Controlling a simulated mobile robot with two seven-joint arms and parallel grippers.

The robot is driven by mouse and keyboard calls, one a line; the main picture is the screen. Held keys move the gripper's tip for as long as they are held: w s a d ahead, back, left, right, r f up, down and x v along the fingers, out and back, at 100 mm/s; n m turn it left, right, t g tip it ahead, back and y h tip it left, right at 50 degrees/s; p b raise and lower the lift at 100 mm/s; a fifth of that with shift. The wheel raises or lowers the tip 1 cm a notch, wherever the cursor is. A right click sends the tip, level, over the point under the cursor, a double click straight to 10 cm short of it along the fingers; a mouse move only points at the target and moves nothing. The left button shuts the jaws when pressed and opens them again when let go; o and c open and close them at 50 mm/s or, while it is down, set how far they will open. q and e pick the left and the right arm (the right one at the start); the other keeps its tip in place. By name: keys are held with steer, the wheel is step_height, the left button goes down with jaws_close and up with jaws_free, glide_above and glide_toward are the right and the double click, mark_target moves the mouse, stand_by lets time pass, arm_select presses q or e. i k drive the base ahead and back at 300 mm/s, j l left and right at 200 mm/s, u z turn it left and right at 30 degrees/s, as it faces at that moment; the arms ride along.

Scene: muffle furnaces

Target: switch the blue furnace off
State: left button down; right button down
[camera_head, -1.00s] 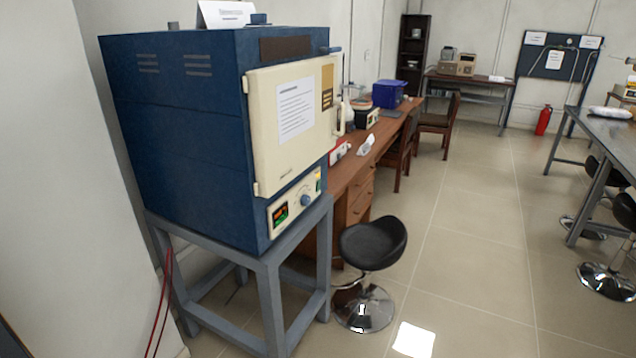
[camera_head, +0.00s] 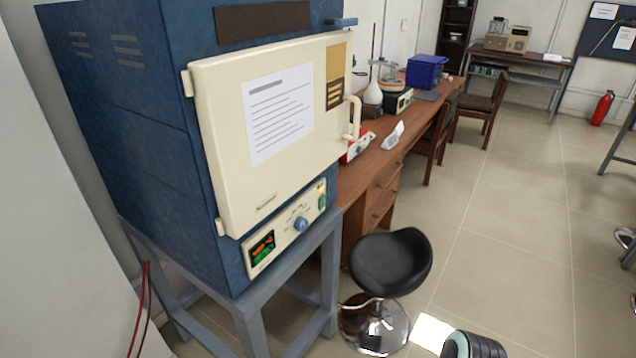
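The blue furnace (camera_head: 120,130) stands on a grey metal stand (camera_head: 262,312) at the left. Its cream door (camera_head: 235,185) is closed and bears a printed sheet and a handle (camera_head: 353,118) at its right edge. Below the door is a control panel (camera_head: 284,235) with a lit display (camera_head: 262,248), a blue knob (camera_head: 300,224) and a green switch (camera_head: 322,201) at its right end. The display glows orange and green. Neither of my grippers is in view; a dark rounded part, probably of my arm, shows at the bottom edge.
A black stool (camera_head: 390,264) stands on the floor right of the stand. A wooden desk (camera_head: 405,150) with glassware and a blue box (camera_head: 427,71) runs behind it. The tiled floor (camera_head: 510,240) at the right is open.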

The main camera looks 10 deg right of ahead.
mark_target(321, 203)
steer(key=i+l+u, duration=0.3)
steer(key=i+l, duration=0.5)
